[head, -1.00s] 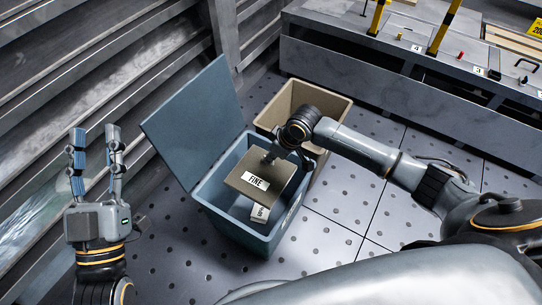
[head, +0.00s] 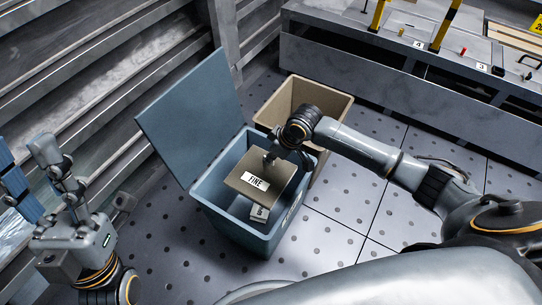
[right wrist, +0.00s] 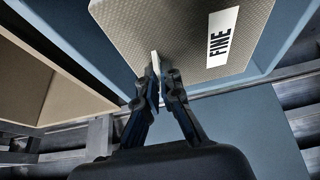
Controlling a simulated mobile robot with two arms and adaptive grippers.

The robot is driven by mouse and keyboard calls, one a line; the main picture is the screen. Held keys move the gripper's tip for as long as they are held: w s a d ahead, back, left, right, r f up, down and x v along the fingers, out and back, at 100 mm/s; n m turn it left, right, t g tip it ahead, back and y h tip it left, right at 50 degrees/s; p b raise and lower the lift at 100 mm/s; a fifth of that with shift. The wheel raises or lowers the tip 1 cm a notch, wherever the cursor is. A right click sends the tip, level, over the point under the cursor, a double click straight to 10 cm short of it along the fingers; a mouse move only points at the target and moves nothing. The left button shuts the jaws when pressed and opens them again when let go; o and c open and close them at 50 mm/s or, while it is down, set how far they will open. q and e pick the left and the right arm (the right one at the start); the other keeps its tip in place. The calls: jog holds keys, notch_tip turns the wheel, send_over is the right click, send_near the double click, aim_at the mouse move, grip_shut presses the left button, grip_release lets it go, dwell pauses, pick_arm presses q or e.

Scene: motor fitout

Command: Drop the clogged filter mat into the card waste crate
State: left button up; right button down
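A tan-grey filter mat (head: 262,184) with a white "FINE" label hangs over the open mouth of the blue bin (head: 236,229). My right gripper (head: 271,158) is shut on its edge; the right wrist view shows the mat (right wrist: 170,40) pinched between the fingertips (right wrist: 154,82). My left gripper (head: 30,165) is empty, fingers apart, at the far left. A tan open crate (head: 331,105) stands behind the blue bin, to its right. I cannot read which one is the card waste crate.
The blue bin's lid (head: 187,115) stands open on its left. A small white labelled item (head: 259,212) shows inside the bin under the mat. A grey bench (head: 365,68) with yellow posts stands at the back. The floor at the right is clear.

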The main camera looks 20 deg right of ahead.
jog(key=c, duration=1.4)
grip_release()
jog(key=shift+c, duration=0.2)
jog(key=v, duration=1.2)
